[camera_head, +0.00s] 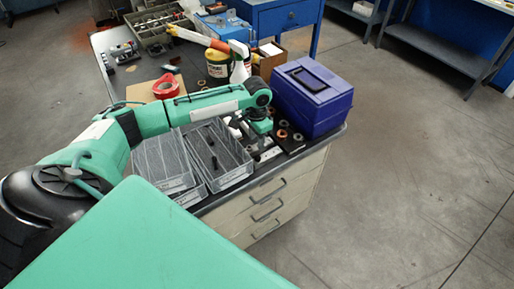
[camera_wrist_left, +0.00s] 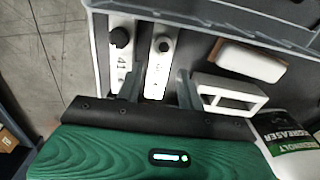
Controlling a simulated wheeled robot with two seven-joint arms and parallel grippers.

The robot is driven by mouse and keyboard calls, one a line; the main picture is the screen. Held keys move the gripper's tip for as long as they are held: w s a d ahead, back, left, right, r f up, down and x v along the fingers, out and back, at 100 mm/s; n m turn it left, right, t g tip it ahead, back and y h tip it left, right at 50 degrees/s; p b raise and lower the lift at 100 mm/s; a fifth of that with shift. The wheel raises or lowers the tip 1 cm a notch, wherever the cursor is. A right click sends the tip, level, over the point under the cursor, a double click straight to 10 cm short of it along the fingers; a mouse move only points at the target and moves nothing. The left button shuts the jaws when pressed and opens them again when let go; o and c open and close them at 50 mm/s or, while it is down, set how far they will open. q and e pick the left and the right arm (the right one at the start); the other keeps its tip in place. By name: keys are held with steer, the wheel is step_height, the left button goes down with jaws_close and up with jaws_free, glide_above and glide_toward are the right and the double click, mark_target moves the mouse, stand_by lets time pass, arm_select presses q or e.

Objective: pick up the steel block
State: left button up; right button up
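My left gripper (camera_head: 256,139) is over the bench's near right end; its fingertips are hard to make out in the head view. In the left wrist view the gripper (camera_wrist_left: 158,88) is open, its two dark fingers apart. A pale metallic block with a dark round knob (camera_wrist_left: 161,58) lies between and beyond the fingers. A similar block with a black knob (camera_wrist_left: 121,50) and markings lies to its left. Which one is the steel block, I cannot tell for sure. No block appears gripped. My right gripper is not in view.
Grey mesh trays (camera_head: 226,160) stand left of the gripper, a blue-purple box (camera_head: 312,95) right. Bench edge is near.

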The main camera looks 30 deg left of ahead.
arm_select(q)
step_height(320, 180, down, 3)
steer(key=shift+f, duration=0.1)
steer(key=shift+c, duration=0.5)
jaws_close()
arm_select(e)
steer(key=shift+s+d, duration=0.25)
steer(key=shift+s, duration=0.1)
